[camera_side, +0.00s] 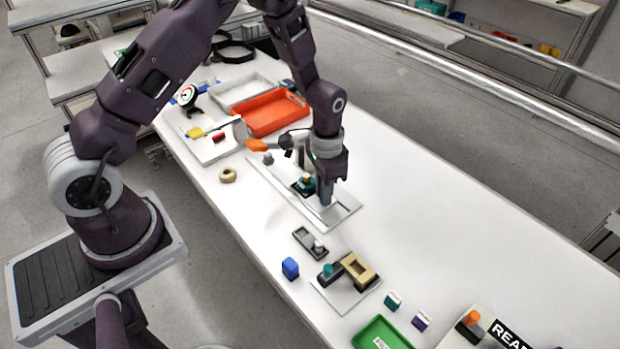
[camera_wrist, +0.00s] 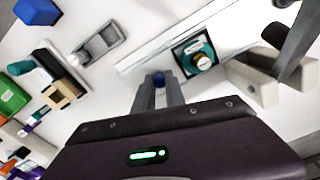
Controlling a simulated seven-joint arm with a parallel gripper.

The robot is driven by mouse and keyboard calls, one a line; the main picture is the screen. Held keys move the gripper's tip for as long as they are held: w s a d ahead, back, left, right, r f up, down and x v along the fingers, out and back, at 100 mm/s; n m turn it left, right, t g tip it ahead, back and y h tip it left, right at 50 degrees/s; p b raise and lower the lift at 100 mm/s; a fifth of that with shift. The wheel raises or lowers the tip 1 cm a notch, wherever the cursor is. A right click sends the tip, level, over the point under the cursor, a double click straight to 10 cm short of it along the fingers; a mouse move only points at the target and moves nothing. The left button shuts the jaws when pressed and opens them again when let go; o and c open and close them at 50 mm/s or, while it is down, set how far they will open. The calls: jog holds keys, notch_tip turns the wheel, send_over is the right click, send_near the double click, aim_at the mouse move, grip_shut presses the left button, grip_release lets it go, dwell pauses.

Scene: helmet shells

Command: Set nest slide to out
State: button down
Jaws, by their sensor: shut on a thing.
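The nest slide is a long pale base plate (camera_side: 343,211) with a dark square nest (camera_wrist: 184,58) on it. A teal round part (camera_wrist: 201,61) with a tan top sits in the nest. It also shows in the side view (camera_side: 307,182), left of my fingers. My gripper (camera_side: 326,200) points down over the near end of the plate. In the wrist view its fingers (camera_wrist: 158,92) are shut on a blue knob (camera_wrist: 158,78) beside the nest. The knob is hidden in the side view.
An orange-red tray (camera_side: 275,113) and a white tray (camera_side: 243,91) lie behind. A grey fixture (camera_side: 309,242), blue block (camera_side: 290,268), tan block (camera_side: 359,268) and green tray (camera_side: 381,336) lie in front. The table right of the plate is clear.

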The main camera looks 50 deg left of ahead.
jog(key=shift+d, duration=1.35)
jog(key=c, duration=1.4)
grip_release()
jog(key=shift+r, duration=0.15)
notch_tip(320, 180, up, 7)
jog(key=shift+f, duration=0.1)
